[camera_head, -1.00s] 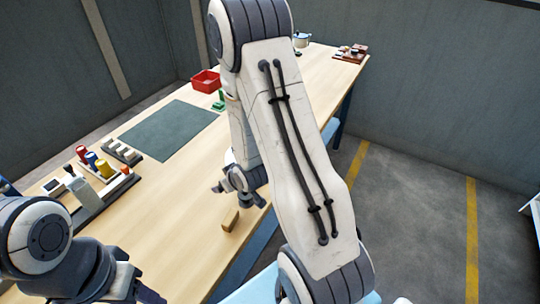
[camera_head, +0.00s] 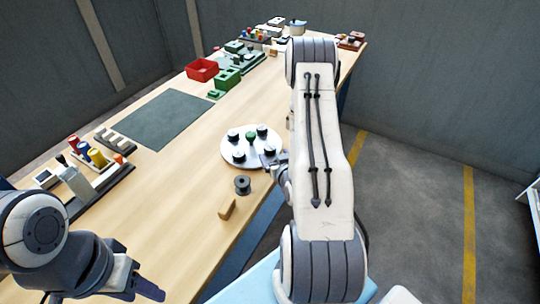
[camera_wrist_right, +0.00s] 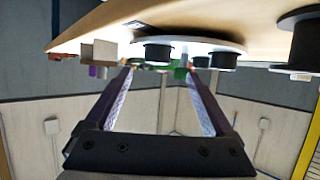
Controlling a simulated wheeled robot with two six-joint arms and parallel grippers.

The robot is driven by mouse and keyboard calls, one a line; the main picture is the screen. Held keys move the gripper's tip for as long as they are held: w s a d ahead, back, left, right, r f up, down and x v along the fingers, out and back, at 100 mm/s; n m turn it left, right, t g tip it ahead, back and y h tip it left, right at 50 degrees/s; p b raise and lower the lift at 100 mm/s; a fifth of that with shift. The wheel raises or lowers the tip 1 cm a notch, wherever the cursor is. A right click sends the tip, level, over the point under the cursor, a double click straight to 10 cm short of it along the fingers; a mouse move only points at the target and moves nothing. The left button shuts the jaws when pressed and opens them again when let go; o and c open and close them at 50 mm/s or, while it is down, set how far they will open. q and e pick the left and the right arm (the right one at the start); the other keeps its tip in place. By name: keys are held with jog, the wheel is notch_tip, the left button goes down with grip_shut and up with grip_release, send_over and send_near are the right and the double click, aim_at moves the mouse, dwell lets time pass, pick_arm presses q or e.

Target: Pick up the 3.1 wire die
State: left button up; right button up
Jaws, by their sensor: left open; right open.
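A round white plate (camera_head: 228,159) lies on the table and carries several black cylindrical pieces (camera_head: 239,156) around a green knob (camera_head: 251,136). No size marking is readable, so I cannot tell which piece is the 3.1 wire die. My right gripper (camera_head: 270,161) is at the plate's right edge, partly hidden by its arm. In the right wrist view its fingers (camera_wrist_right: 162,78) are apart with nothing held between them, and the plate (camera_wrist_right: 200,42) appears upside down beyond them. My left gripper (camera_head: 148,286) is open and empty at the lower left.
A dark spool (camera_head: 242,185) and a small wooden block (camera_head: 227,209) stand in front of the plate. A green mat (camera_head: 165,118), a red bin (camera_head: 202,69) and green fixtures (camera_head: 228,78) lie farther back. A rack with coloured pieces (camera_head: 98,180) is at left.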

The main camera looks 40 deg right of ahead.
aim_at(271, 149)
jog(key=shift+w+d+f, duration=0.15)
jog(key=shift+w+f, duration=0.05)
jog(key=shift+w, duration=0.2)
jog(key=shift+w+d+f+p, duration=0.1)
jog(key=shift+w+d+p, duration=0.2)
jog(key=shift+w+p, duration=0.15)
jog(key=p+x, duration=0.1)
jog(key=x, duration=0.2)
jog(key=shift+d+f, duration=0.15)
jog(key=shift+f, duration=0.1)
jog(key=shift+w+d+f, duration=0.2)
jog(key=shift+w, duration=0.2)
grip_shut()
